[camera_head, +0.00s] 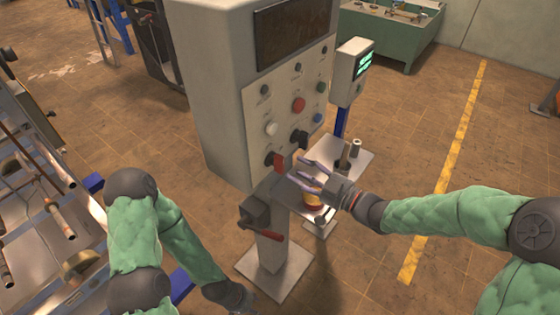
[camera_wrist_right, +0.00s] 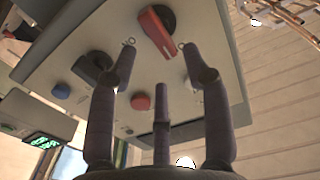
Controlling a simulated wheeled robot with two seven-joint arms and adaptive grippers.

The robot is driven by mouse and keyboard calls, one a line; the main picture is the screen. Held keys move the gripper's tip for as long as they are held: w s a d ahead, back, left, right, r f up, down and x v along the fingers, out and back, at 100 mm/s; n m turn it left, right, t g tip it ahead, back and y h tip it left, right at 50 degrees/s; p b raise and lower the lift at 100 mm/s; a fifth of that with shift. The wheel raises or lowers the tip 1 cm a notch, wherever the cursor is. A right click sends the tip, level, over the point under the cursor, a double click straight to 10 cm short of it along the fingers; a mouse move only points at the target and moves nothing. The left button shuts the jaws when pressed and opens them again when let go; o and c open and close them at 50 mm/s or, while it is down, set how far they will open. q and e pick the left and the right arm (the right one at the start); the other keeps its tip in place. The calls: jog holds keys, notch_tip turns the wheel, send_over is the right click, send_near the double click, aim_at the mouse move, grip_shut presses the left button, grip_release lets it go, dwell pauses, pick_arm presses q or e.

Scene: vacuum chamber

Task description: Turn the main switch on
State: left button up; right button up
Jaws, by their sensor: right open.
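The main switch (camera_head: 279,162) is a red handle on a dark round base, low on the front panel of a grey control cabinet (camera_head: 215,90). In the right wrist view the red switch (camera_wrist_right: 158,32) lies ahead between the fingertips, its handle slightly tilted. My right gripper (camera_head: 298,170) is open and empty, its fingers pointing at the panel just right of the switch. In the right wrist view the open fingers (camera_wrist_right: 156,48) show no clear contact with the handle. My left arm hangs at the lower left; its gripper (camera_head: 243,301) is mostly cut off by the bottom edge.
Other panel controls sit nearby: a black knob (camera_head: 299,137), a red button (camera_head: 298,104) and a white button (camera_head: 271,128). A small metal shelf (camera_head: 358,163) holds cylinders below right. A metal frame (camera_head: 50,250) stands left.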

aim_at(281, 161)
jog(key=b+x, duration=0.1)
jog(key=x, duration=0.6)
jog(key=shift+d, duration=0.1)
jog(key=shift+c, duration=0.3)
grip_shut()
